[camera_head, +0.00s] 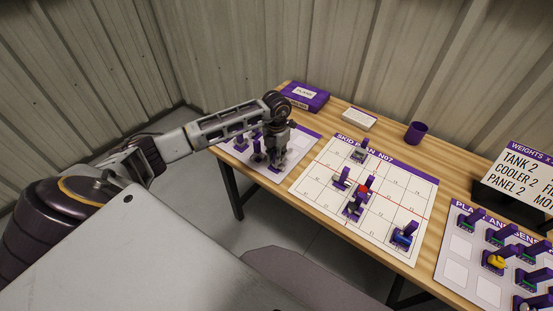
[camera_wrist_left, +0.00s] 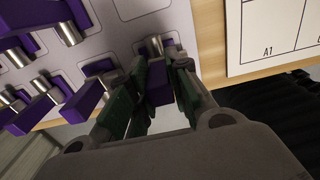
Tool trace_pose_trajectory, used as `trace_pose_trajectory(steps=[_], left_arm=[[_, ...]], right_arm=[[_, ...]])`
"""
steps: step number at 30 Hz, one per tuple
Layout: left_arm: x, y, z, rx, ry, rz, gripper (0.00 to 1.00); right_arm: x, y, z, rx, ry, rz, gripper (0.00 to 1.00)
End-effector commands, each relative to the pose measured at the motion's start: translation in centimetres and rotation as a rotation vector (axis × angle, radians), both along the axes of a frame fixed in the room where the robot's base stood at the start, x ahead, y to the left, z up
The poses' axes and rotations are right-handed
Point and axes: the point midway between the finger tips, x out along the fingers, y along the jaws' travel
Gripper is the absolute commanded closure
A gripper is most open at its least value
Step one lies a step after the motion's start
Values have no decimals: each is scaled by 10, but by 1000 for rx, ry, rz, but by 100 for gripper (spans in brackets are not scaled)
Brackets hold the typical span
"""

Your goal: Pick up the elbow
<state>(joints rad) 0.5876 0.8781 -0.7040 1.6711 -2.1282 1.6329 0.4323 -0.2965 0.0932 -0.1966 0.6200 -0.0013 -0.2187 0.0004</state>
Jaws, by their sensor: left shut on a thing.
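My left gripper (camera_head: 276,150) is over the left sheet on the table in the head view. In the left wrist view its green-padded fingers (camera_wrist_left: 155,90) are shut around the purple post of a piece (camera_wrist_left: 159,88). A grey metal cylinder (camera_wrist_left: 153,46) shows just beyond the fingertips, on the sheet. Which piece is the elbow I cannot tell for sure, as the gripper hides much of the held one in the head view. My right gripper is not in view.
Several purple-handled pieces with metal parts (camera_wrist_left: 70,33) stand close beside the gripper on the left sheet. The skid plan board (camera_head: 325,193) lies to the right with several pieces on it. A purple box (camera_head: 305,96) and a purple cup (camera_head: 416,131) stand at the back.

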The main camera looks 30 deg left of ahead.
Motion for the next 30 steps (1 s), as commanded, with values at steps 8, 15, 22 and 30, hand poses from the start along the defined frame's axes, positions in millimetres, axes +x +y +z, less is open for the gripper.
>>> trace_pose_trajectory(steps=[8, 15, 22, 30], left_arm=[[1, 0, 22, 0, -5, 0, 100], [1, 0, 57, 0, -5, 0, 100], [1, 0, 86, 0, -3, 1, 100], [0, 0, 99, 0, -1, 1, 100]], right_arm=[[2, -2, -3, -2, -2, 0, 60], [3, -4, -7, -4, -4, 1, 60], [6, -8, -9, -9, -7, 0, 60], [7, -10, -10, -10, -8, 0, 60]])
